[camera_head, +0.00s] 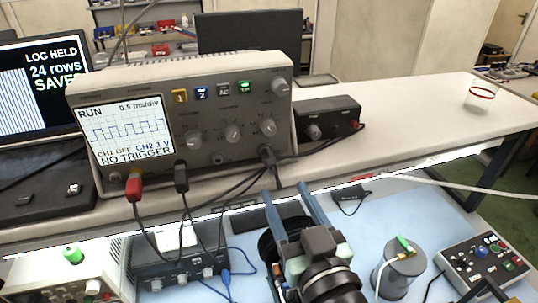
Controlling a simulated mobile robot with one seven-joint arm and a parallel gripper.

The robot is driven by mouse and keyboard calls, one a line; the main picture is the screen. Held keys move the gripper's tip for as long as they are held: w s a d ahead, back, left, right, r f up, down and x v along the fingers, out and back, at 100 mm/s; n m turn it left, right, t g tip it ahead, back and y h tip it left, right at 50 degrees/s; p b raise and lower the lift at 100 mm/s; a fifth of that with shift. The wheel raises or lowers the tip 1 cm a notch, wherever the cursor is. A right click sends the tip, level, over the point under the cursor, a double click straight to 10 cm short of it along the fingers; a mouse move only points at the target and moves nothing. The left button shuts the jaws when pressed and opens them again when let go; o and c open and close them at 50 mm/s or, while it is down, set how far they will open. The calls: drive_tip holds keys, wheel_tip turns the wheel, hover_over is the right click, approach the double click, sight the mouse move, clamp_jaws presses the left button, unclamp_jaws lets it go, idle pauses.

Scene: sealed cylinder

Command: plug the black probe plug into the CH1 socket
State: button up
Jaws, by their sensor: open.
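The oscilloscope (185,108) stands on the raised bench; its screen reads CH1 OFF, CH2 1 V and NO TRIGGER. A red plug (134,187) and a black plug (182,178) are at its lower front edge. Another black plug (267,155) with a thick cable is at the lower right of its panel. A small black piece with a cable (347,193) lies at the bench's front edge. I cannot tell which is the probe plug, and the CH1 label is not readable. My gripper (288,194) is open, its blue-grey fingers pointing toward the scope, below and apart from it.
A black box with a knob (328,118) stands right of the scope. On the lower blue mat are a black unit (178,262), a grey cylinder with a green top (400,270) and a control box (485,262). Cables hang across the front. The right raised bench is mostly clear.

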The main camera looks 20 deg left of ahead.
sight(273, 167)
drive_tip(key=shift+x, duration=4.6)
drive_tip(key=shift+b, duration=0.35)
clamp_jaws()
drive_tip(key=shift+s+d+f, duration=0.1)
drive_tip(key=shift+b+v, duration=0.8)
drive_tip(key=shift+v, duration=2.1)
drive_tip(key=s+a, duration=0.5)
drive_tip(key=a, duration=0.1)
drive_tip(key=shift+s+a, duration=0.35)
drive_tip(key=shift+a, duration=0.05)
